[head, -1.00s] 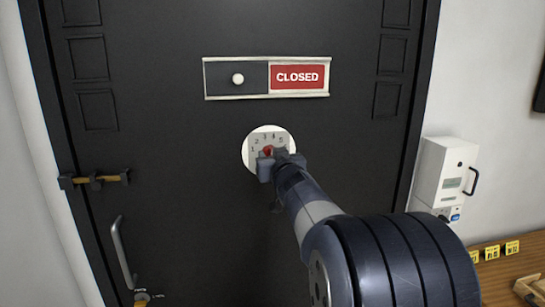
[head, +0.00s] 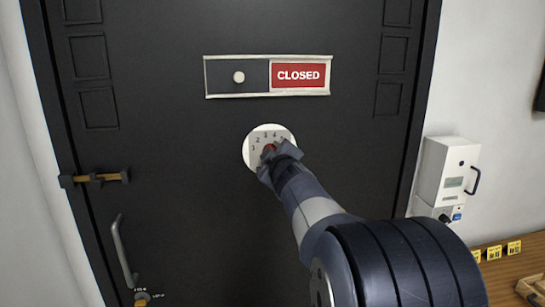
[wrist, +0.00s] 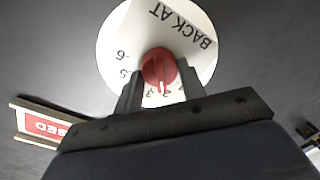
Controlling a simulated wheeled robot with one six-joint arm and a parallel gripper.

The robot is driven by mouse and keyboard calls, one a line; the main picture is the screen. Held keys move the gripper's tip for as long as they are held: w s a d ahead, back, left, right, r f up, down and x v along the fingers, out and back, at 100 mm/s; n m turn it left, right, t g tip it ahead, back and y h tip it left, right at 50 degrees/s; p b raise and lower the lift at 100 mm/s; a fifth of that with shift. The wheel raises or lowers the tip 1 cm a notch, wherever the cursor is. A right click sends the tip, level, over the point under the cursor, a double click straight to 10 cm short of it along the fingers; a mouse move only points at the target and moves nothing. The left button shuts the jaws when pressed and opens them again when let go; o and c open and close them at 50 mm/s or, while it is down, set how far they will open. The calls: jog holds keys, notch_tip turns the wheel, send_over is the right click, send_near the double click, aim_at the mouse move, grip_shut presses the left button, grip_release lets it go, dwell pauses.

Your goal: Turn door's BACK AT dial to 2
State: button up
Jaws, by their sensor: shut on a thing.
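The BACK AT dial is a round white plate (head: 254,158) on the dark door, with printed numbers around a red knob (head: 268,149). In the wrist view the red knob (wrist: 156,66) sits between the two fingers of my gripper (wrist: 161,88), which is shut on it. The plate (wrist: 118,35) reads BACK AT upside down there, with 6 and 5 at the left. The knob's pale pointer mark faces down the picture, between two partly hidden, small digits; I cannot read them surely. My gripper (head: 273,165) covers the plate's lower right in the head view.
A slider sign (head: 235,76) above the dial shows CLOSED on red. A latch bar (head: 95,178) and a door handle (head: 122,250) are at the left. A white wall box (head: 444,170) and a wooden counter (head: 497,280) with yellow tags stand at the right.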

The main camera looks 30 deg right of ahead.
jog(key=shift+n, duration=0.6)
jog(key=o, duration=1)
jog(key=shift+s+a, duration=0.1)
jog(key=p+v, duration=0.1)
jog(key=v, duration=0.9)
jog(key=shift+s, duration=0.3)
jog(key=shift+w+a, duration=0.1)
jog(key=b+x, duration=0.1)
jog(key=x, duration=0.9)
jog(key=shift+w, duration=0.35)
